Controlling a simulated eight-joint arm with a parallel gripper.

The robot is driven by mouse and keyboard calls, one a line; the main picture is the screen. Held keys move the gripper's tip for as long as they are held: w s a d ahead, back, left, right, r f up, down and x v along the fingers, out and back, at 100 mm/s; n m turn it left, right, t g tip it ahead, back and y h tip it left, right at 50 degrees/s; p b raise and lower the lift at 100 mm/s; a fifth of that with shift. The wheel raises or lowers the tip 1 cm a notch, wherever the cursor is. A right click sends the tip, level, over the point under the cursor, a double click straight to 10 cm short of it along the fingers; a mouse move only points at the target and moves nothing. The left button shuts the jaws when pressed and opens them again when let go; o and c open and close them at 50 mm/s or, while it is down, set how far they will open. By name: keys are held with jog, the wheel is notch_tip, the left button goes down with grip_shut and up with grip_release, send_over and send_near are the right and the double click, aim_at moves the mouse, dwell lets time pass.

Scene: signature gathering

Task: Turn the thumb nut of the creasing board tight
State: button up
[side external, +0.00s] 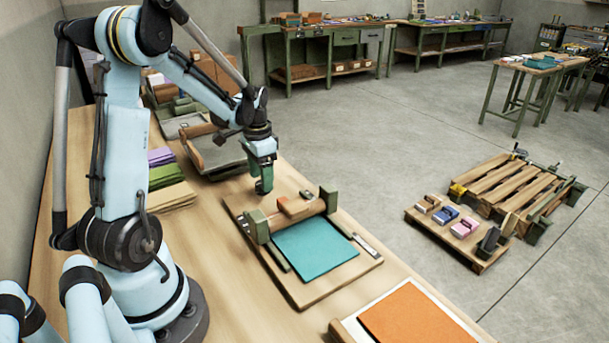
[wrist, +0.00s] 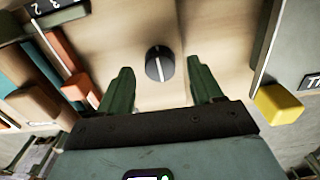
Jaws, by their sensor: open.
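The creasing board (side external: 313,284) is a wooden board on the bench with a teal sheet (side external: 315,248) on it and green end blocks. In the wrist view, the thumb nut (wrist: 159,64) is a small round dark knob with a pale line across its top, on bare wood. My gripper (wrist: 157,84) is open, with its two green fingers apart, one at each side of the knob's near side. It looks empty. In the side view my gripper (side external: 262,187) is low over the far end of the board, and the knob is hidden there.
An orange sheet (side external: 418,318) on a board lies at the front right. Green and purple stacks (side external: 165,176) stand at the left. A yellow block (wrist: 278,104) shows at the wrist view's right.

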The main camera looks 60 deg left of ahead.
notch_tip(320, 180, up, 11)
dwell(0.5)
jog(key=s+d+f+t, duration=0.1)
jog(key=d+t, duration=0.6)
jog(key=d, duration=1.6)
jog(key=shift+s+d, duration=0.25)
jog(key=shift+s, duration=0.2)
